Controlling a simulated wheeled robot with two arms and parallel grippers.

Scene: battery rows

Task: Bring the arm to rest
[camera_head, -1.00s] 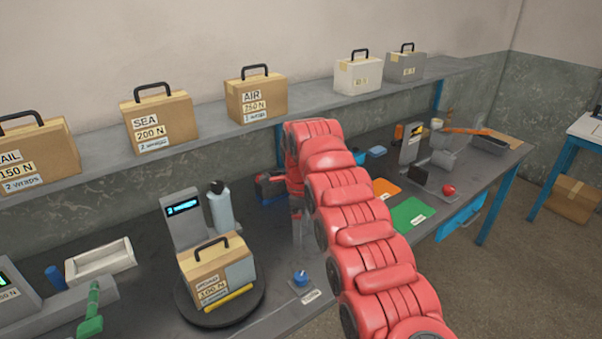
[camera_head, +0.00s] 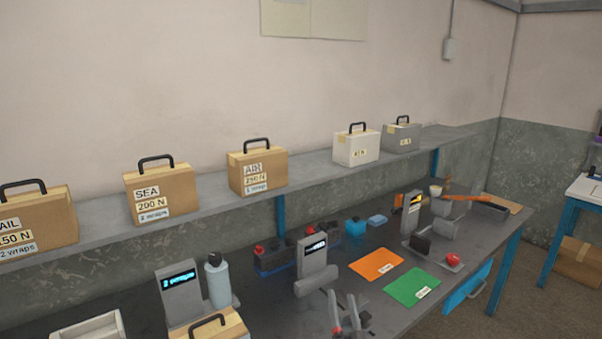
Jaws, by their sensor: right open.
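My right gripper (camera_head: 345,308) shows at the bottom edge, right of centre, low over the workbench (camera_head: 265,316). Its two grey and red fingers stand apart with nothing seen between them. The rest of my right arm is out of the picture. My left gripper is not in view. A cardboard case (camera_head: 212,328) with a black handle is cut off by the bottom edge, left of the right gripper. A grey display unit (camera_head: 181,290) and a light blue bottle (camera_head: 218,282) stand behind that case.
A shelf (camera_head: 310,182) holds several handled cases, among them the SEA case (camera_head: 160,190) and the AIR case (camera_head: 257,170). A small grey meter (camera_head: 314,265), an orange mat (camera_head: 377,264) and a green mat (camera_head: 413,288) are on the bench near the gripper. A red item (camera_head: 453,259) lies farther right.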

